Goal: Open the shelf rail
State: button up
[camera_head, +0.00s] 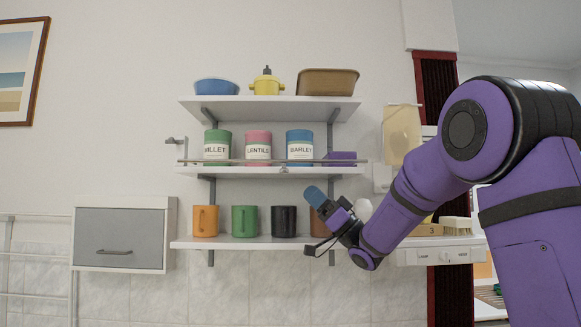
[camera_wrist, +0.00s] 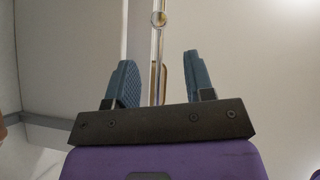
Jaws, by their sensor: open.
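The shelf rail (camera_head: 240,161) is a thin metal bar running across the front of the middle shelf (camera_head: 250,172), before the canisters. A small round knob (camera_head: 284,170) sits near its middle. My gripper (camera_head: 315,196) is below the rail's right part, in front of the gap above the lowest shelf. In the wrist view my gripper (camera_wrist: 160,62) is open, with two blue fingers apart and nothing held. The rail (camera_wrist: 157,50) runs upright between the fingers in that picture, with a round knob (camera_wrist: 158,18) on it near the top. Contact cannot be told.
Green, pink and blue canisters (camera_head: 258,146) and a purple box (camera_head: 340,158) stand behind the rail. Several mugs (camera_head: 244,220) stand on the lowest shelf (camera_head: 230,243). A metal bracket (camera_head: 176,140) is on the wall at left. A grey cabinet (camera_head: 118,235) hangs lower left.

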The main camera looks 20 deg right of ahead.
aim_at(284, 163)
jog(key=x, duration=1)
jog(key=shift+w+a+r, duration=0.1)
jog(key=shift+a+r, duration=0.05)
jog(key=shift+r, duration=0.05)
grip_shut()
jog(key=shift+r+m+t, duration=0.1)
jog(key=shift+m+t, duration=0.2)
